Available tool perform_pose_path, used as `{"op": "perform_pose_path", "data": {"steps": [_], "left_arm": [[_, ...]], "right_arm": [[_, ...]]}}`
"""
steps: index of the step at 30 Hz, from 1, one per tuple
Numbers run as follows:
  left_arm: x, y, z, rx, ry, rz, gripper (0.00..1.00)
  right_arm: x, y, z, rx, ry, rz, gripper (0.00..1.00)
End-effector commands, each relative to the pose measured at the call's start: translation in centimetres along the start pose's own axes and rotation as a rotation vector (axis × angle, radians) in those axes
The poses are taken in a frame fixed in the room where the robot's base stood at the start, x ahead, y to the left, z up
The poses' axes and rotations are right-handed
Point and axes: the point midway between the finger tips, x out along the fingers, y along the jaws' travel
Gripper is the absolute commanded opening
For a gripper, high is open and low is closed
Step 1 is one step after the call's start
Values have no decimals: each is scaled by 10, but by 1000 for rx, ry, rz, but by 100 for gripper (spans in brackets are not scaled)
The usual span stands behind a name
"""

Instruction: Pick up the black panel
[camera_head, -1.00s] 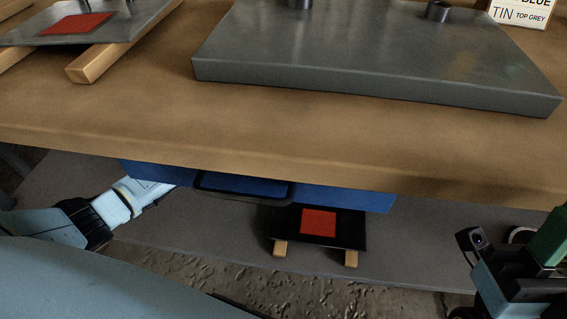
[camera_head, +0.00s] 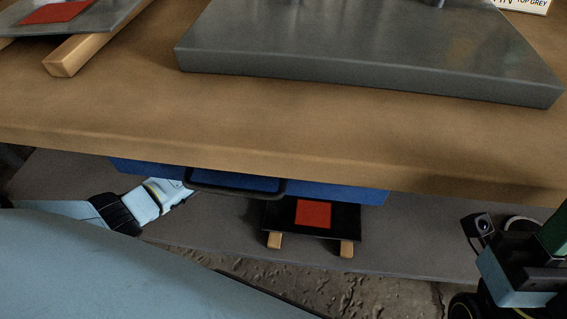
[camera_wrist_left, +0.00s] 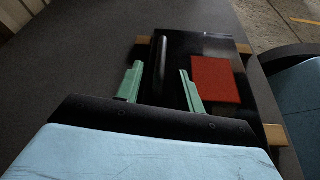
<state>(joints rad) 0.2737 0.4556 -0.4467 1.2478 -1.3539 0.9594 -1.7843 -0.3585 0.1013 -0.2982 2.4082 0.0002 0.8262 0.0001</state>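The black panel (camera_head: 346,222) with a red square (camera_head: 313,214) lies on two wooden strips on the grey lower shelf, under the table. In the left wrist view the panel (camera_wrist_left: 205,48) has a raised black bar (camera_wrist_left: 160,68) along it, left of its red square (camera_wrist_left: 215,80). My left gripper (camera_wrist_left: 160,87) is open, its green fingers apart on either side of the bar; I cannot tell whether they touch the panel. In the head view the tabletop and blue drawer hide that gripper. My right gripper (camera_head: 553,238) is partly cut off at the right edge; its opening is unclear.
The wooden tabletop (camera_head: 280,130) overhangs the shelf (camera_head: 410,235). A blue drawer (camera_head: 340,192) with a dark handle hangs beneath it. On top are a thick grey slab (camera_head: 370,50) and a grey panel (camera_head: 105,18) with a red square on wooden strips.

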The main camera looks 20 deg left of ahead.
Motion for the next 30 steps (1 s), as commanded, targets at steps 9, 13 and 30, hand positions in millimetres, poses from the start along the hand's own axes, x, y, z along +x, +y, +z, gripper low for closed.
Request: {"op": "perform_pose_path", "data": {"steps": [9,13,30], "left_arm": [[34,-8,-2,-6,3,14,38],[38,-8,-2,-6,3,16,38],[39,-8,-3,-6,4,16,1]], "right_arm": [[-1,0,0,0,2,0,38],[-1,0,-1,0,8,0,38],[-1,0,-1,0,8,0,38]]}}
